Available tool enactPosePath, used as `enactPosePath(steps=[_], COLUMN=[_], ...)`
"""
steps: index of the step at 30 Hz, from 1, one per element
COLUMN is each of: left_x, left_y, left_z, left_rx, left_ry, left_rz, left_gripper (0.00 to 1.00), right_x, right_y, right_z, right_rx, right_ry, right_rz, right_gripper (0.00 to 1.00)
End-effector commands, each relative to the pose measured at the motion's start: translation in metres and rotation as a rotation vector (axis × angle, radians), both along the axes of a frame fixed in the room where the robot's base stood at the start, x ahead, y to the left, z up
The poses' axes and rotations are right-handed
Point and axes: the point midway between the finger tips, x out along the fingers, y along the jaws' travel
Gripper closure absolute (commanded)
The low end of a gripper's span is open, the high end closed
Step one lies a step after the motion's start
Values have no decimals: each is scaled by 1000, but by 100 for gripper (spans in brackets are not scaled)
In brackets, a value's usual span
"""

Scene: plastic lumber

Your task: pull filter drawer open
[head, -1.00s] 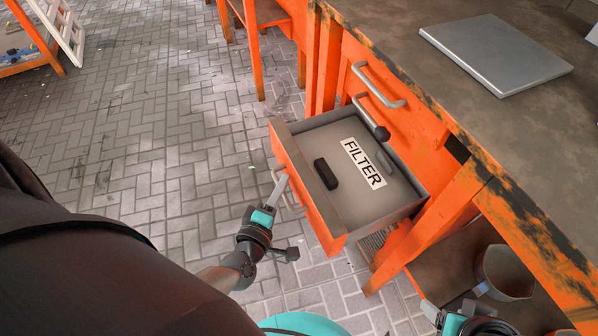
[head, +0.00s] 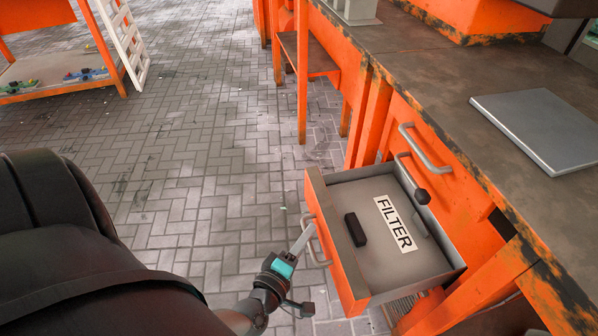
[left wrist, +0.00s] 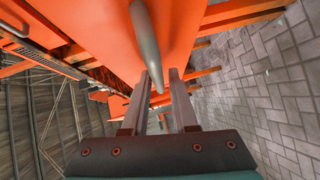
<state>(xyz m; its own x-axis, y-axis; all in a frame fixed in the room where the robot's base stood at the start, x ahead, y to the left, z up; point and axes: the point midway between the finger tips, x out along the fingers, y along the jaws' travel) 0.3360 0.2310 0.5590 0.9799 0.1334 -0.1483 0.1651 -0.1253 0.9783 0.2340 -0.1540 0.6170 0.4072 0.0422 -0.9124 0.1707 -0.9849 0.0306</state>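The filter drawer (head: 349,280) is orange with a grey inside and stands pulled out of the workbench. A label reading FILTER (head: 395,223) lies on its floor, beside a black block (head: 355,230). The drawer's grey handle (head: 316,242) is on its front; the handle also shows in the left wrist view (left wrist: 146,40). My left gripper (head: 306,236) is at this handle. In the left wrist view its two fingers (left wrist: 156,88) are apart, with the handle's end showing between them; contact cannot be told. My right gripper is out of view.
The orange workbench with a dark top (head: 455,95) runs along the right and holds a flat grey metal plate (head: 540,130). Another handle (head: 425,150) is on the bench front behind the drawer. Paved floor (head: 190,165) is clear to the left.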

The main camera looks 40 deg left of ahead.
Motion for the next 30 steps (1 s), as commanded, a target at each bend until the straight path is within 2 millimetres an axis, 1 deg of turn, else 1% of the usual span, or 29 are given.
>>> enactPosePath(steps=[4,7,8,9,11,24,27,30], left_x=[-1,-8,-12,-17,-27,-119,-134,-144], left_y=[-1,-2,-2,-3,-4,-16,-18,-19], left_z=[1,2,2,3,5,19,21,22], left_rx=[0,0,0,1,0,1,0,1], left_ry=[0,1,2,2,4,4,3,2], left_rz=[-1,-2,-2,-1,-2,0,0,1], left_gripper=[74,74,74,74,74,74,74,74], right_x=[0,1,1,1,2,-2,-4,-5], right_y=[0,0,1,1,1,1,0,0], right_z=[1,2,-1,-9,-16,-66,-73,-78], right_rx=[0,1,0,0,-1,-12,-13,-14], right_ry=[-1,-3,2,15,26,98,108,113], right_rz=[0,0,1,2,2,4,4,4], right_gripper=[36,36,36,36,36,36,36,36])
